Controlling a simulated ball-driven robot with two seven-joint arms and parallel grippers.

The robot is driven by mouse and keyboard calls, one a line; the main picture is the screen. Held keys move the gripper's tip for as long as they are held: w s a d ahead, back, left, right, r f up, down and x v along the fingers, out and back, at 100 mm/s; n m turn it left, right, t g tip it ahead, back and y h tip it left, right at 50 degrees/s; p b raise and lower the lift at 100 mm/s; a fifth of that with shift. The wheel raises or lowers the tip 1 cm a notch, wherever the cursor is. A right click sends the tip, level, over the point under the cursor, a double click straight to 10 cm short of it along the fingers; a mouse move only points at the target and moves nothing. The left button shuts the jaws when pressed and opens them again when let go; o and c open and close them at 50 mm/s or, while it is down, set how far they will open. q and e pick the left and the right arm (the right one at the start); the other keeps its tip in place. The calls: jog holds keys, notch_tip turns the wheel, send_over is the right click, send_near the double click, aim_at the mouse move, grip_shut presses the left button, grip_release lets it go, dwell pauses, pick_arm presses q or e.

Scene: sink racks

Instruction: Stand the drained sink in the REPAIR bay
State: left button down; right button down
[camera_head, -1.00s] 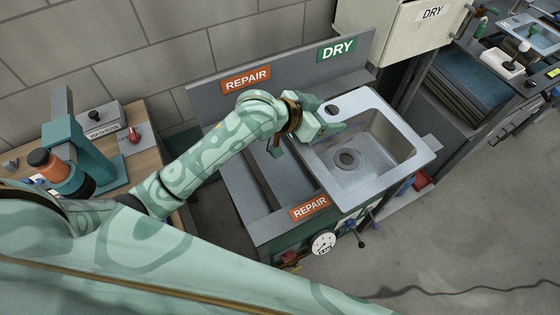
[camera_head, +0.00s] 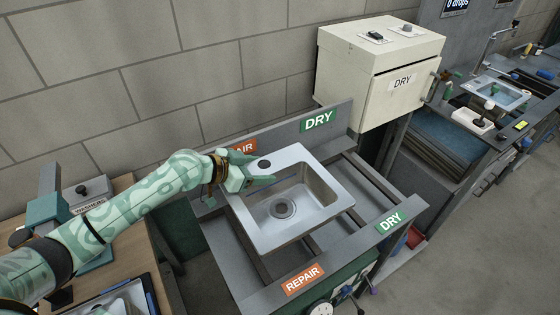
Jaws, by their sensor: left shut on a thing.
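The sink (camera_head: 312,197) is a steel basin with a round drain and a tap hole in its rim. It is over the rack (camera_head: 218,240), mostly in line with the REPAIR bay and reaching toward the DRY side. My left gripper (camera_head: 262,181) is shut on the sink's left rim near the tap hole. I cannot tell whether the sink touches the rack. An orange REPAIR label (camera_head: 303,280) is on the front rail; its back twin (camera_head: 243,147) is partly hidden by my gripper. My right gripper is not in view.
The DRY bay, between the back DRY label (camera_head: 318,120) and front DRY label (camera_head: 391,222), shows bare slats. A cream DRY cabinet (camera_head: 365,65) stands behind on the right. A wooden bench (camera_head: 130,255) with a washers box (camera_head: 90,192) is at left.

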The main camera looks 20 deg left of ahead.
pick_arm(q)
jog(key=s+a+f+b, duration=0.1)
jog(key=a+f, duration=0.2)
jog(key=f, duration=0.4)
jog(key=shift+s+f+b, duration=0.3)
jog(key=shift+s, duration=0.05)
jog(key=shift+c, duration=2)
grip_release()
jog(key=shift+s+f, duration=0.1)
jog(key=shift+s, duration=0.05)
jog(key=v, duration=1.2)
